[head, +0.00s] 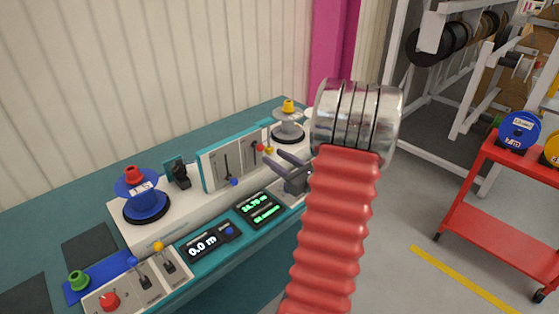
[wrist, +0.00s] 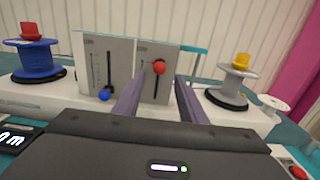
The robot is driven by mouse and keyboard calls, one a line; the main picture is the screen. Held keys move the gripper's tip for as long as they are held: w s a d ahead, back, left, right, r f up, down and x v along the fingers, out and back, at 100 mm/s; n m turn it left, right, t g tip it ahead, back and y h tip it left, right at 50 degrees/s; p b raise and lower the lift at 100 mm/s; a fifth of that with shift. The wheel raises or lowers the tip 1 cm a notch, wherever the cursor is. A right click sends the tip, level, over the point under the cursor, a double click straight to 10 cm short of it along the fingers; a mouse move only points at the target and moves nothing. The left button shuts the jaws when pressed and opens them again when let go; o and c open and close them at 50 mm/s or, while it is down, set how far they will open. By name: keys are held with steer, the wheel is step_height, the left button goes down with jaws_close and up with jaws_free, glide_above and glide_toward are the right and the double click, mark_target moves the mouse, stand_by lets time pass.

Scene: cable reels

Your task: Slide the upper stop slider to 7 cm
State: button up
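An upright grey panel (head: 216,163) carries two vertical sliders. The red slider knob (wrist: 159,67) sits high on the right slider; it also shows in the head view (head: 260,147). The blue slider knob (wrist: 104,95) sits low on the left slider, beside a scale (wrist: 96,69). The slider labels and scale numbers are too small to read, so I cannot tell which is the upper stop. My gripper (wrist: 157,90) is open and empty. Its two fingers point at the panel, with the red knob appearing between them in the wrist view. I see no contact with the knob.
A blue reel with a red cap (head: 140,195) stands left of the panel. A grey reel with a yellow cap (head: 287,125) stands right. Displays (head: 258,206) and small levers (head: 145,281) are in front. A red cart (head: 478,213) stands at the right.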

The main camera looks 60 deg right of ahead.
mark_target(261, 151)
steer(key=shift+x, duration=4.1)
steer(key=shift+c, duration=0.4)
steer(key=c, duration=0.7)
steer(key=shift+o, duration=0.2)
steer(key=shift+f, duration=0.5)
steer(key=o, duration=0.7)
steer(key=shift+o, duration=0.2)
steer(key=shift+s, duration=0.1)
